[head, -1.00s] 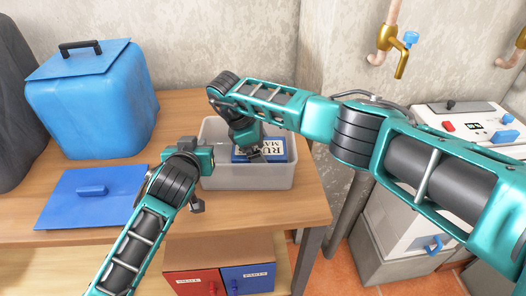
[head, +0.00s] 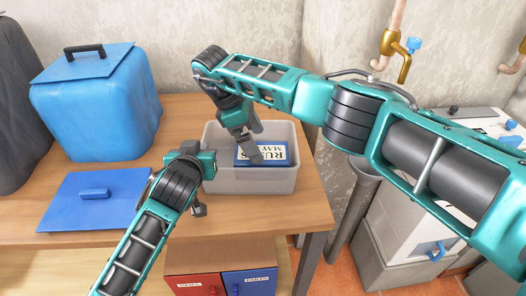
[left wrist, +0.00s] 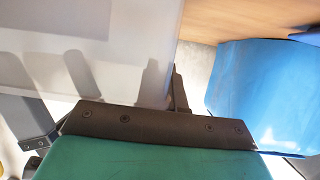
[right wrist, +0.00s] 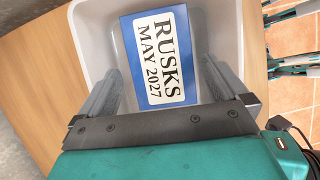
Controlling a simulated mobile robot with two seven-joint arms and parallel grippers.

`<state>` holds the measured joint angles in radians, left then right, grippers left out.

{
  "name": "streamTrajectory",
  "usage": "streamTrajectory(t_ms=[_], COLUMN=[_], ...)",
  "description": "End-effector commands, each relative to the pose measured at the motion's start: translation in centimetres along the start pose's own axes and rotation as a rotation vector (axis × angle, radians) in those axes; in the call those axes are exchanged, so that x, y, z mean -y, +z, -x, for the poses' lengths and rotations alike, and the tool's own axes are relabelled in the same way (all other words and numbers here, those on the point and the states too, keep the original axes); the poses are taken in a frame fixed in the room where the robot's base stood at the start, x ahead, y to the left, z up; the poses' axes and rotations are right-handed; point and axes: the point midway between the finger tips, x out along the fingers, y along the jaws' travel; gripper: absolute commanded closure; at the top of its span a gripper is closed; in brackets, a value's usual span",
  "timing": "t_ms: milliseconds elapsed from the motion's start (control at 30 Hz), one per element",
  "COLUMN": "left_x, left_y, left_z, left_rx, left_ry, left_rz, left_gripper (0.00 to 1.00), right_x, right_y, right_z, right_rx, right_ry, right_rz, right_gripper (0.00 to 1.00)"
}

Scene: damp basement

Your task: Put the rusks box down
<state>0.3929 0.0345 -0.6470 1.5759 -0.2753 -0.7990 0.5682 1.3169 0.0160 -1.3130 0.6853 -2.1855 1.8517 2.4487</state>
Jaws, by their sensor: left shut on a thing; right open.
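The rusks box (head: 278,153) is blue with a white label and lies inside the pale grey plastic tub (head: 240,186) on the wooden table. The right wrist view shows its label, "RUSKS MAY 2027" (right wrist: 160,58), face up. My right gripper (head: 250,142) is open above the tub, its fingers (right wrist: 160,88) spread on either side of the box and apart from each other. My left gripper (head: 202,190) is at the tub's left side, shut on the tub's wall. In the left wrist view the tub wall (left wrist: 130,50) fills much of the picture, and the grip itself is partly hidden.
A blue cooler bag (head: 95,110) stands at the back left, with its lid tilted on top. A flat blue lid (head: 95,210) with a handle lies in front. A grey pipe and white appliance (head: 420,215) stand right of the table.

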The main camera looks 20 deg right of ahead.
Motion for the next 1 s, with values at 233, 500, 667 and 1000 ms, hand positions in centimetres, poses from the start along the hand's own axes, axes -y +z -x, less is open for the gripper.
streamTrajectory(t_ms=[233,500,667,1000], left_x=[0.0,0.0,0.0,0.0], left_y=[0.0,0.0,0.0,0.0], left_z=[0.0,0.0,0.0,0.0], left_rx=[0.0,0.0,0.0,0.0], left_ry=[0.0,0.0,0.0,0.0], left_rz=[0.0,0.0,0.0,0.0], left_gripper=[1.0,1.0,1.0,0.71], right_x=[0.0,0.0,0.0,0.0], right_y=[0.0,0.0,0.0,0.0], right_z=[4.3,5.5,5.5,5.4], right_rx=[0.0,0.001,0.001,0.001], right_ry=[0.0,-0.001,-0.001,-0.001], right_rz=[0.0,0.0,0.001,0.001], right_gripper=[0.0,0.0,0.0,0.0])
